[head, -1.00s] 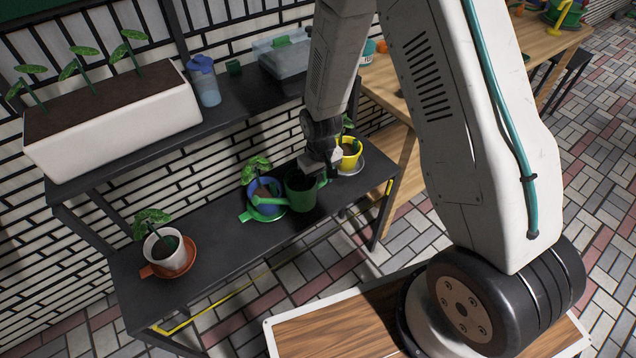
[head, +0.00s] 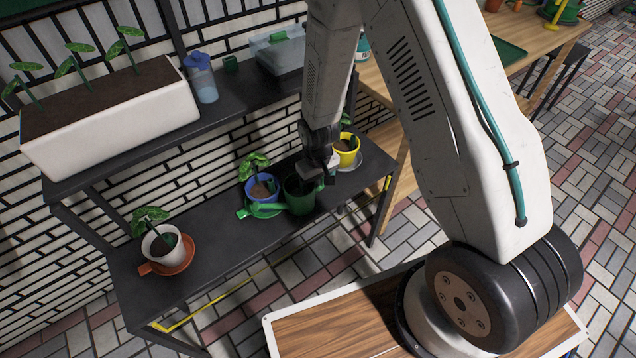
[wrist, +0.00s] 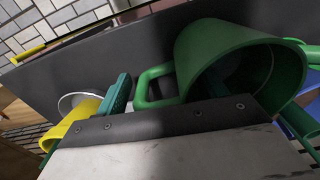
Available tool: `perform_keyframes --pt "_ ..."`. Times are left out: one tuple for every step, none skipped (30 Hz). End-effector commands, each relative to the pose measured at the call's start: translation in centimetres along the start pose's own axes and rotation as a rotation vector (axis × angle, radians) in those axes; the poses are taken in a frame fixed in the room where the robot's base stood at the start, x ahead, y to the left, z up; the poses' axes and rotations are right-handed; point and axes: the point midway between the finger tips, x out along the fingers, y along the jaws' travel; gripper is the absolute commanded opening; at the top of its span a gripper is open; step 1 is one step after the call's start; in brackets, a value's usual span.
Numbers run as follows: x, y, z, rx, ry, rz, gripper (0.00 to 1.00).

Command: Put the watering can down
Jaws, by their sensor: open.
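The green watering can (head: 299,197) stands on the lower dark shelf (head: 215,243), between the blue pot and the yellow pot. Its spout points left in the head view, in front of the blue pot. In the wrist view the can (wrist: 215,45) shows its open mouth, and its handle (wrist: 143,88) lies beside my teal finger pad. My gripper (head: 328,174) is open at the handle side of the can. In the wrist view the gripper (wrist: 165,90) has the handle between its fingers; the right finger is hard to see against the can's dark inside.
A blue pot with a plant (head: 264,188) is close behind the spout. A yellow pot (head: 347,150) stands to the right on a saucer. A white pot (head: 164,246) sits at the left. The upper shelf (head: 237,98) overhangs behind. The shelf between white pot and can is free.

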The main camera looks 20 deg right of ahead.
Motion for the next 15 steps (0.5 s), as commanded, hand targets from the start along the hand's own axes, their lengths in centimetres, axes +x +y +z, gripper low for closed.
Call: perform_keyframes --pt "-0.1 0.0 0.0 0.000 0.000 0.000 0.71" --pt "-0.2 0.0 0.0 0.000 0.001 0.000 0.71" --pt "-0.4 0.0 -0.1 0.000 0.001 0.000 0.71" --pt "-0.7 0.0 -0.1 0.000 0.002 0.000 0.71" --pt "-1.0 0.0 -0.1 0.000 0.002 0.000 0.71" --pt "-1.6 0.0 -0.1 0.000 0.003 0.000 0.71" --pt "-2.1 0.0 -0.1 0.000 0.004 0.000 0.71" --pt "-2.6 0.0 -0.1 0.000 0.004 0.000 0.71" --pt "-3.4 0.0 -0.1 0.000 0.004 0.000 0.71" --pt "-4.1 0.0 -0.1 0.000 0.005 0.000 0.71" --pt "-4.8 0.0 -0.1 0.000 0.005 0.000 0.71" --pt "-5.6 0.0 -0.2 0.000 0.006 0.000 0.71" --pt "-6.3 0.0 -0.1 0.000 0.006 0.000 0.71" --pt "-6.9 0.0 -0.1 0.000 0.005 0.000 0.71" --pt "-7.8 0.0 -0.1 0.000 0.005 0.000 0.71"
